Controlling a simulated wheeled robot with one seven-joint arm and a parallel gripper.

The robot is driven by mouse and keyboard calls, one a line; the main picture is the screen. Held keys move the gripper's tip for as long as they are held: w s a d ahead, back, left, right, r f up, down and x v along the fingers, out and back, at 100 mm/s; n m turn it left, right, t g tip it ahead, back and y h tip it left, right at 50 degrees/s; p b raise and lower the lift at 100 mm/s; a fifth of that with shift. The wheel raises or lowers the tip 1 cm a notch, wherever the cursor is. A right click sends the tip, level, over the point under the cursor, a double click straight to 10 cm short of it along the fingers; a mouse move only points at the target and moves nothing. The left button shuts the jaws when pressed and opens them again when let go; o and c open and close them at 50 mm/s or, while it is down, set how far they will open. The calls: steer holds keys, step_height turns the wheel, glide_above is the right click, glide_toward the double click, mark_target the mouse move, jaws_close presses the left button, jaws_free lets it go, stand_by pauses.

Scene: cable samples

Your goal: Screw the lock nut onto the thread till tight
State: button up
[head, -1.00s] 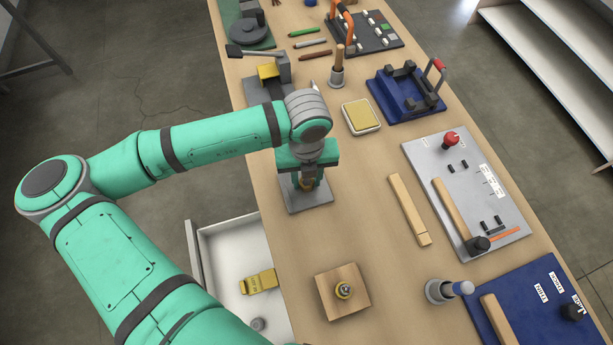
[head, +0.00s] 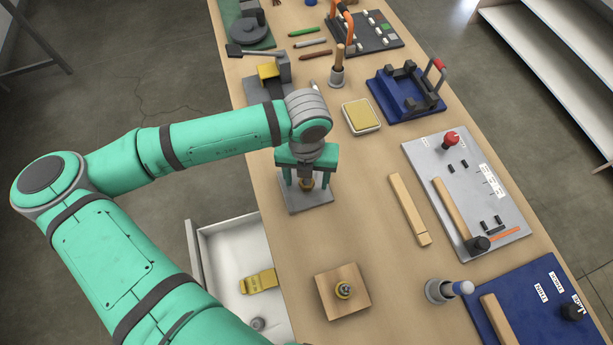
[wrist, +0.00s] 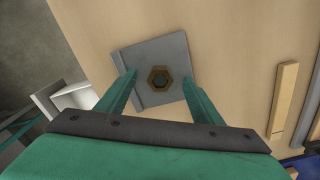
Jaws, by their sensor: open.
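The brass hex lock nut (wrist: 160,78) sits at the middle of a grey square plate (wrist: 157,49), with a dark round centre showing through it. In the head view the nut (head: 306,184) shows just below my gripper, on the grey plate (head: 312,200); the thread itself is hard to make out. My gripper (head: 307,178) points down over the plate. In the wrist view its two green fingers (wrist: 160,82) stand wide apart on either side of the nut, with gaps between them and it. The gripper is open and holds nothing.
A wooden block (head: 326,300) with a brass fitting stands nearer on the bench. A wooden bar (head: 408,208) and a grey panel (head: 490,205) lie to the right. A white open drawer (head: 215,238) juts out at the left edge. Bare bench surrounds the plate.

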step_height(320, 180, up, 11)
stand_by(0.6)
steer(key=shift+f, duration=0.1)
